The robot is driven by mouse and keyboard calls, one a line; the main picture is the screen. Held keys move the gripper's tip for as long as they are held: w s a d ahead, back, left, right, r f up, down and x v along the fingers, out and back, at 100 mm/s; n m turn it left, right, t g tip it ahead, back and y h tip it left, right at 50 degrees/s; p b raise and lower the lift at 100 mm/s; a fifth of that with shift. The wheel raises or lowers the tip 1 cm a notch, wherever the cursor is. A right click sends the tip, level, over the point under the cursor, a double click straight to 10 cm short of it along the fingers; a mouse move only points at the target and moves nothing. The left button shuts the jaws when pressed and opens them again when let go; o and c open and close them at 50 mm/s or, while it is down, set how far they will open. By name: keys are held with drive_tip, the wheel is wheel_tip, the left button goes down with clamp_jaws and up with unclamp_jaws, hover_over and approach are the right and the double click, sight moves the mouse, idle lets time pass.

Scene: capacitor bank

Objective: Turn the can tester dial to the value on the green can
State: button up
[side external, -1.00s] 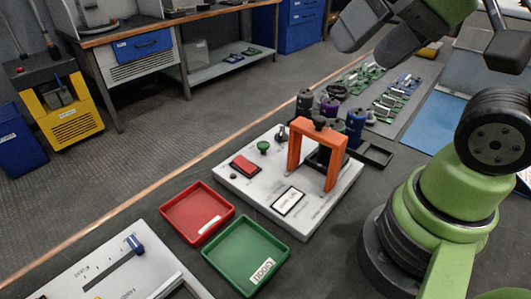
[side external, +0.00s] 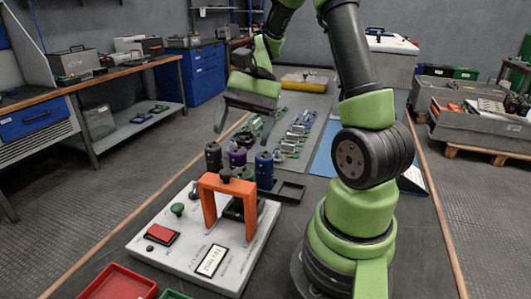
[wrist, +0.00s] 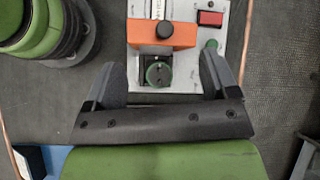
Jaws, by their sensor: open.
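The can tester is a pale plate (side external: 165,252) with an orange bridge (side external: 208,200) and a black knob (side external: 225,174) on top of it. The bridge (wrist: 182,38) and knob (wrist: 164,31) also show in the wrist view. A round green-rimmed piece (wrist: 158,74), perhaps the green can seen from above, sits in a dark holder beside the bridge. I cannot read any value on it or tell which part is the dial. My gripper (side external: 242,130) is open and empty above and behind the tester; in the wrist view its fingers (wrist: 160,64) stand apart around the green-rimmed piece's image.
A black can (side external: 213,156), a purple can (side external: 236,156) and a blue can (side external: 264,170) stand behind the bridge. The plate carries a green knob (side external: 177,209), a red button (side external: 161,234) and a white label (side external: 211,262). A red tray (side external: 120,284) lies in front.

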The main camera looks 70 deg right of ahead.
sight(249, 169)
drive_tip(key=d+f+m+t+y, duration=0.1)
drive_tip(key=d+f+m, duration=0.1)
drive_tip(key=f, duration=0.1)
drive_tip(key=s+d+f+m+t+y, duration=0.1)
drive_tip(key=d+f+m+t+y, duration=0.1)
drive_tip(key=f+m, duration=0.1)
drive_tip(key=d+f+m+t+y, duration=0.1)
drive_tip(key=d+f+m+y, duration=0.1)
drive_tip(key=d+f, duration=0.1)
drive_tip(key=shift+s+d+t, duration=0.1)
drive_tip(key=shift+s+t, duration=0.25)
drive_tip(key=shift+t, duration=0.05)
drive_tip(key=shift+x, duration=3.7)
drive_tip(key=shift+r, duration=0.1)
